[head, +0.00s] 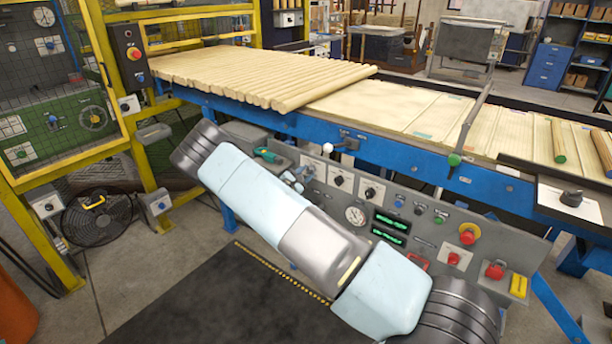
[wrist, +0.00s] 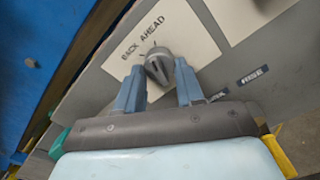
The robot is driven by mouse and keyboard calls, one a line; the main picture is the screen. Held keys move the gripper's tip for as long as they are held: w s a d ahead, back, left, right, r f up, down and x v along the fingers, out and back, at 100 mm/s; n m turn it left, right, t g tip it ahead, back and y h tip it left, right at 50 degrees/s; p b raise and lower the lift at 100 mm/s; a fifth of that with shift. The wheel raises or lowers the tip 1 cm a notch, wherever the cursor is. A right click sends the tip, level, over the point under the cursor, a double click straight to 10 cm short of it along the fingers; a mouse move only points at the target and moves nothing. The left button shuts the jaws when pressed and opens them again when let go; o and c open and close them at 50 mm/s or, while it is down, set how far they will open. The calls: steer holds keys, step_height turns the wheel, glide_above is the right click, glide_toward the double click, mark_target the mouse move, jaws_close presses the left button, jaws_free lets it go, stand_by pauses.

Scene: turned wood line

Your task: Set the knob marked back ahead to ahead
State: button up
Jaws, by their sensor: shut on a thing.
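The knob (wrist: 158,66) is dark grey and sits on a white plate printed BACK AHEAD (wrist: 182,35) in the wrist view. The words run slanting above the knob, with BACK at the left and AHEAD at the right. My gripper (wrist: 159,70) has one grey-blue finger on each side of the knob and is shut on it. I cannot tell for sure which word the knob points to. In the head view my arm crosses in front of the grey control panel (head: 405,205), and the fingers show only in part at the panel's left end.
A second white plate (wrist: 240,15) lies beside the first in the wrist view. Other dark knobs (head: 343,181) and red buttons (head: 468,233) share the panel. The blue conveyor frame (head: 395,150) runs above it, carrying wooden rods (head: 255,75).

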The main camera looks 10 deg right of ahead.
steer(key=shift+m, duration=1)
steer(key=o, duration=1)
steer(key=shift+o, duration=0.2)
steer(key=shift+a, duration=0.1)
steer(key=v, duration=1.3)
steer(key=shift+s+a, duration=0.2)
